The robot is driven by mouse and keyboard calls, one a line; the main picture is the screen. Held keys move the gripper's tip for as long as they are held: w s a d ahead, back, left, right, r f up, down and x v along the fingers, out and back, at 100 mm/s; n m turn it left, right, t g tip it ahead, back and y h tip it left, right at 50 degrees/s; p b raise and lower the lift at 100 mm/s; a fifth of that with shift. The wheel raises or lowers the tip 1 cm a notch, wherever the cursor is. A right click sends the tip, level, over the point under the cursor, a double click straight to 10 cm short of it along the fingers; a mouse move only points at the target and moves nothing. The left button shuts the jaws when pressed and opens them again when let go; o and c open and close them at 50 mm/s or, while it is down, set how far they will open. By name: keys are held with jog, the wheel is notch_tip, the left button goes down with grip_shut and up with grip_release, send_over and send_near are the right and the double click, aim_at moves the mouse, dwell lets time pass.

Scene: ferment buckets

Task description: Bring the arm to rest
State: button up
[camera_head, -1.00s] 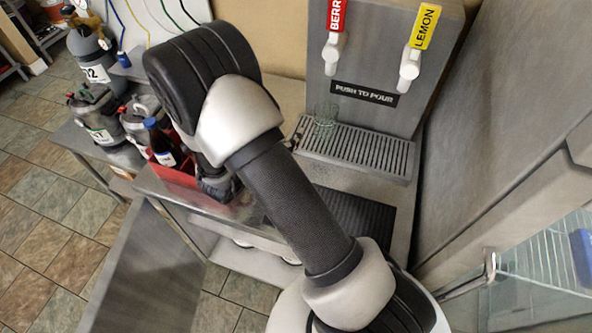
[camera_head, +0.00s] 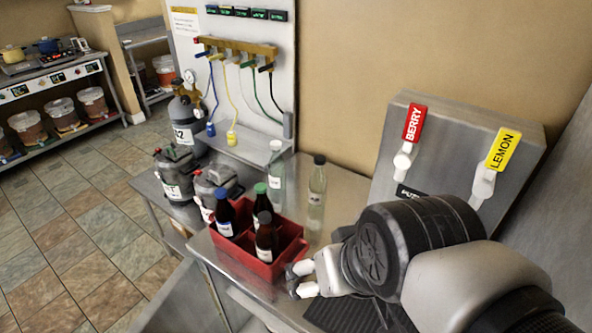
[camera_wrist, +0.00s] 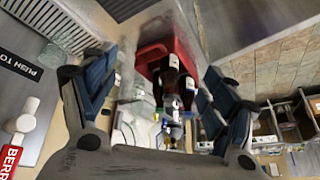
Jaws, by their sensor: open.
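My gripper (camera_head: 299,280) is in the lower middle of the head view, beside the front right of the red crate. My arm reaches in from the lower right corner, and its thick dark joint hides part of the dispenser. In the wrist view my gripper (camera_wrist: 155,88) shows its two fingers spread apart at left and right, with nothing held between them. The red crate (camera_wrist: 153,52) with bottles lies beyond the fingers in that view.
The red crate (camera_head: 295,250) holds several dark bottles on the steel counter (camera_head: 345,205). A clear bottle (camera_head: 317,190) stands behind it. The dispenser (camera_head: 440,125) with berry and lemon taps is at right. Grey kegs (camera_head: 175,172) stand left; tiled floor (camera_head: 60,235) is free.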

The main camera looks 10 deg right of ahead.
jog(key=shift+g+h, duration=0.3)
jog(key=shift+g, duration=0.1)
jog(key=s, duration=0.1)
jog(key=s+d, duration=0.1)
jog(key=s, duration=0.1)
jog(key=shift+s+d+f, duration=0.2)
jog(key=shift+s+d, duration=0.15)
jog(key=shift+c, duration=0.2)
